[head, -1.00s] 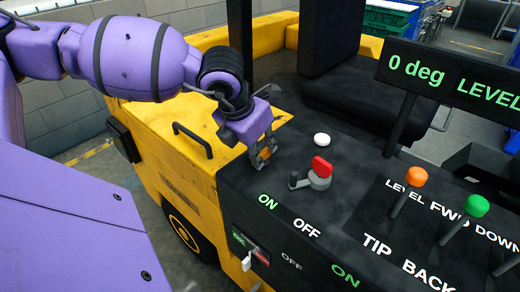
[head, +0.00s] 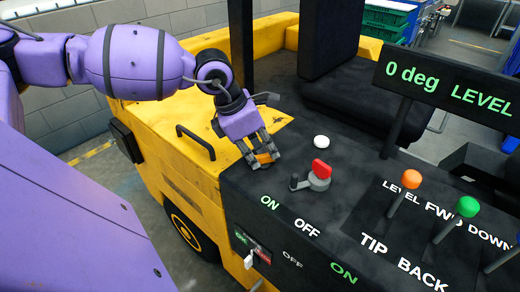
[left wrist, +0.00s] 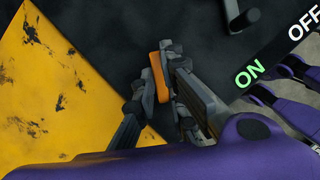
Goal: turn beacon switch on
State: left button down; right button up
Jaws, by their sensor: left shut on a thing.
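An orange knob (head: 265,158), which I take for the beacon switch, is at the dark control panel (head: 285,182) near its yellow edge. My left gripper (head: 262,157) is shut on it and tilted over the panel. In the left wrist view, the orange knob (left wrist: 161,77) shows as a bar between the dark fingers of the left gripper (left wrist: 162,88). The fingers hide part of the knob and its base. The green ON label (head: 268,202) and the white OFF label (head: 306,228) are on the panel's front.
A red-handled grey switch (head: 320,170) and a white button (head: 321,141) stand right of the gripper. Orange (head: 414,175) and green (head: 468,206) lever knobs are farther right. A black handle (head: 195,140) rises from the yellow hood. A small toggle (head: 250,258) sits on the lower front.

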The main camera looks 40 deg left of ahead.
pick_arm(q)
jog(key=shift+w+m+h, duration=0.1)
jog(key=shift+m+h, duration=0.2)
jog(key=shift+m, duration=0.6)
jog(key=m+g, duration=0.1)
jog(key=m, duration=0.2)
jog(key=shift+a+h, duration=0.1)
jog(key=shift+h, duration=0.2)
jog(key=shift+m+g, duration=0.3)
pick_arm(e)
jog(key=shift+s+f, duration=0.3)
jog(key=shift+s, duration=0.1)
jog(key=shift+w+r, duration=0.1)
jog(key=shift+w, duration=0.3)
pick_arm(q)
jog(key=c, duration=1.9)
grip_release()
jog(key=shift+o, duration=0.5)
pick_arm(e)
jog(key=shift+s, duration=0.3)
jog(key=shift+s, duration=0.15)
